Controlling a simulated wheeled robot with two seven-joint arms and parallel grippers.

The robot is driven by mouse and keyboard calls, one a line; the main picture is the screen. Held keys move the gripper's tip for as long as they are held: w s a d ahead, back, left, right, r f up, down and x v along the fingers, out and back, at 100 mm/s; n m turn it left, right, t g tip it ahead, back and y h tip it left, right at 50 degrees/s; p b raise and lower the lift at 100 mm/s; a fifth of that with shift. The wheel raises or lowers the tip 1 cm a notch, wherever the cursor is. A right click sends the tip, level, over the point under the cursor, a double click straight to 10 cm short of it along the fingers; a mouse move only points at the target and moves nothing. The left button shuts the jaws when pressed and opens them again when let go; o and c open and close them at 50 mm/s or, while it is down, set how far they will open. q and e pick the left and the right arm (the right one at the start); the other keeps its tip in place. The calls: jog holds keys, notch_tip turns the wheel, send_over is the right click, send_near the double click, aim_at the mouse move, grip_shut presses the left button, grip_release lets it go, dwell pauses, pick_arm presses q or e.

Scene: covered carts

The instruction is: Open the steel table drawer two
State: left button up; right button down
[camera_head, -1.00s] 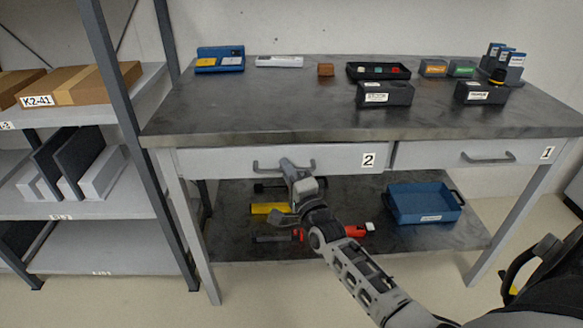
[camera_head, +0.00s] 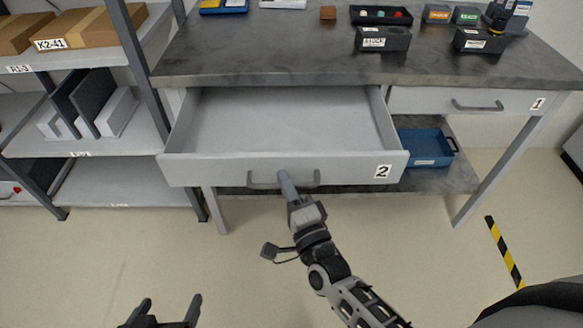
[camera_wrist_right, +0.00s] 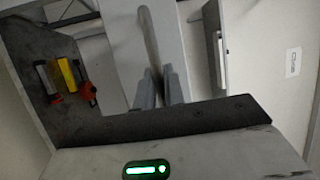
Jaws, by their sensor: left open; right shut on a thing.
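Drawer two (camera_head: 281,125) of the steel table (camera_head: 270,55) is pulled well out, and its inside looks empty. Its front carries the label 2 (camera_head: 382,171) and a grey bar handle (camera_head: 262,183). My right gripper (camera_head: 286,180) is shut on the handle near its middle. In the right wrist view the two fingers (camera_wrist_right: 158,90) close around the handle bar (camera_wrist_right: 150,45). My left gripper (camera_head: 170,314) is open and empty at the bottom left of the head view, low and apart from the drawer.
Drawer one (camera_head: 465,101) at the right is shut. A blue tray (camera_head: 425,147) stands on the lower shelf. Grey shelving (camera_head: 120,180) with boxes stands close at the left. Several items rest on the tabletop. The floor in front is clear.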

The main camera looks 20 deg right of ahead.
jog(key=shift+s+a, duration=0.15)
jog(key=shift+s, duration=0.35)
jog(key=c, duration=1.5)
grip_release()
